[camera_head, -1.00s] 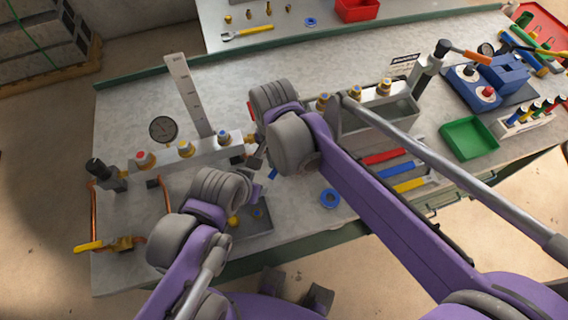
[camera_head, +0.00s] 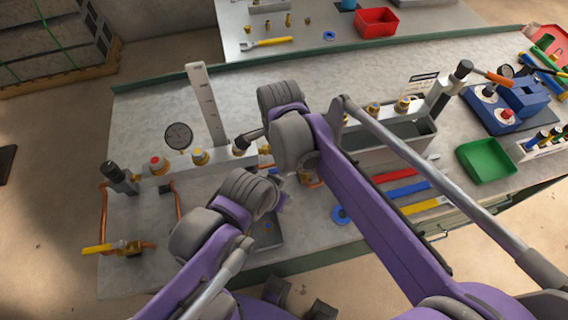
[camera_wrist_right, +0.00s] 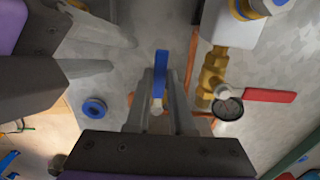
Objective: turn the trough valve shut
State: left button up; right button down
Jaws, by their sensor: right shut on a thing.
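My right gripper (camera_wrist_right: 162,85) is shut on a blue lever-like handle (camera_wrist_right: 161,65), which stands up between its two fingers in the right wrist view. A pale round knob shows at its lower end. What the handle joins is hidden. The grey trough (camera_head: 392,147) stands on the bench to the right of my right wrist in the head view. My left gripper (camera_wrist_right: 120,52) is open and empty, entering from the left in the wrist view. In the head view my wrists hide both sets of fingertips. A brass valve (camera_wrist_right: 210,78) with a red handle (camera_wrist_right: 268,96) is right of my right fingers.
A white manifold (camera_head: 175,167) with coloured knobs and a gauge (camera_head: 179,136) stand left. A yellow-handled valve (camera_head: 98,249) is near the bench's left edge. A blue ring (camera_wrist_right: 94,110) lies on the bench. A green tray (camera_head: 486,160) and coloured tools are right.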

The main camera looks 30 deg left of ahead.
dwell(0.5)
jog(key=c, duration=0.8)
grip_release()
jog(key=shift+w, duration=0.1)
jog(key=shift+r, duration=0.1)
notch_tip(320, 180, up, 11)
jog(key=shift+f+p, duration=0.15)
jog(key=shift+p, duration=0.15)
jog(key=shift+f, duration=0.1)
